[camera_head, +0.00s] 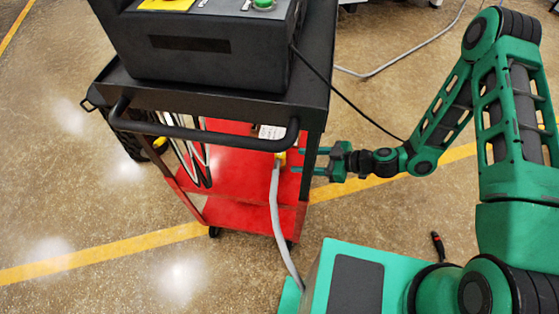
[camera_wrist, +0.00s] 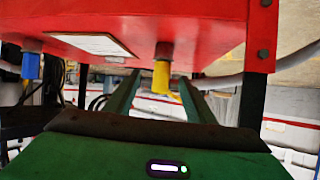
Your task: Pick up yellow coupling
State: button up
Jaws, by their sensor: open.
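The yellow coupling (camera_head: 281,158) sits at the end of a grey hose on the red part of the cart, under its black top. In the wrist view the yellow coupling (camera_wrist: 161,78) hangs below a dark fitting on the red panel. My gripper (camera_head: 299,161) is open, with its green fingers reaching in from the right towards the coupling. In the wrist view its fingers (camera_wrist: 159,84) lie left and right of the coupling, with gaps on both sides. Nothing is held. Whether the fingertips reach as far as the coupling is hard to tell.
A blue coupling (camera_wrist: 31,66) hangs from the red panel (camera_wrist: 210,30) to the left, beside a white label (camera_wrist: 92,44). The cart's black handle (camera_head: 205,137) and posts are close to my gripper. A screwdriver-like tool (camera_head: 438,246) lies on the floor.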

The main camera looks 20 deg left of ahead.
aim_at(271, 165)
jog(key=shift+s+a+f+t, duration=0.15)
jog(key=shift+a+f, duration=0.3)
jog(key=shift+a, duration=0.05)
jog(key=shift+s+a+f+t, duration=0.15)
jog(key=shift+a+f, duration=0.25)
jog(key=shift+a, duration=0.05)
jog(key=shift+a+f+y, duration=0.1)
jog(key=shift+a+y, duration=0.2)
jog(key=x, duration=1)
grip_shut()
notch_tip(271, 165, up, 10)
